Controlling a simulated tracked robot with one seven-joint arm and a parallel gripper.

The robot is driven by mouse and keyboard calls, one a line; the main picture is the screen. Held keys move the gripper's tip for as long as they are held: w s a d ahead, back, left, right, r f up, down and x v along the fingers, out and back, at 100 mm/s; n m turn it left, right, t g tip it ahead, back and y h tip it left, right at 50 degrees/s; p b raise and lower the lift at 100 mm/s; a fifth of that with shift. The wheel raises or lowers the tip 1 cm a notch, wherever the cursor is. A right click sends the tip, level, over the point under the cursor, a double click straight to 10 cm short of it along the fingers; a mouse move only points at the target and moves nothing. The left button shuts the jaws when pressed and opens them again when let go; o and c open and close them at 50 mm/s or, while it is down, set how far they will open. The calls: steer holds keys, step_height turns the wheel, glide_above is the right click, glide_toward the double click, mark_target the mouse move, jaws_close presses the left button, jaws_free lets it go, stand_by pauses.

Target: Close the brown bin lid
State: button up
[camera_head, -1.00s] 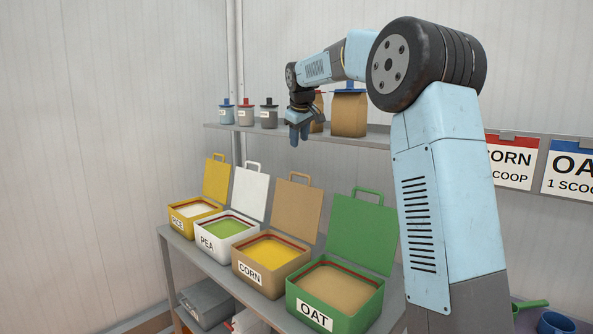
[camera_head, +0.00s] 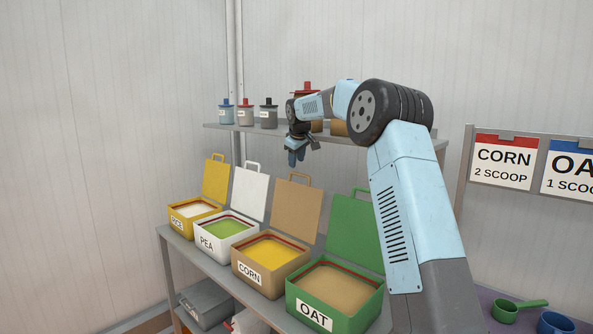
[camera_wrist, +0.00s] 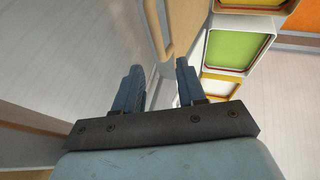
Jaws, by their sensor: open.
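The brown bin (camera_head: 276,281), labelled CORN and filled with yellow grain, stands open on the shelf between the white and green bins. Its brown lid (camera_head: 297,207) stands raised at the back, with a loop handle on its top edge. My gripper (camera_head: 297,160) is open and empty, pointing down above that lid, apart from it in the head view. In the wrist view my gripper (camera_wrist: 158,66) has its two blue fingers spread, and a tan lid (camera_wrist: 184,18) with its handle shows just beyond the fingertips.
The yellow bin (camera_head: 192,211), white bin (camera_head: 227,244) and green bin (camera_head: 335,302) also stand with lids raised. An upper shelf (camera_head: 350,133) with jars and bags lies behind my gripper. My arm passes in front of the green lid (camera_head: 350,232).

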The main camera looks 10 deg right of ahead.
steer(key=shift+x, duration=2.7)
jaws_close()
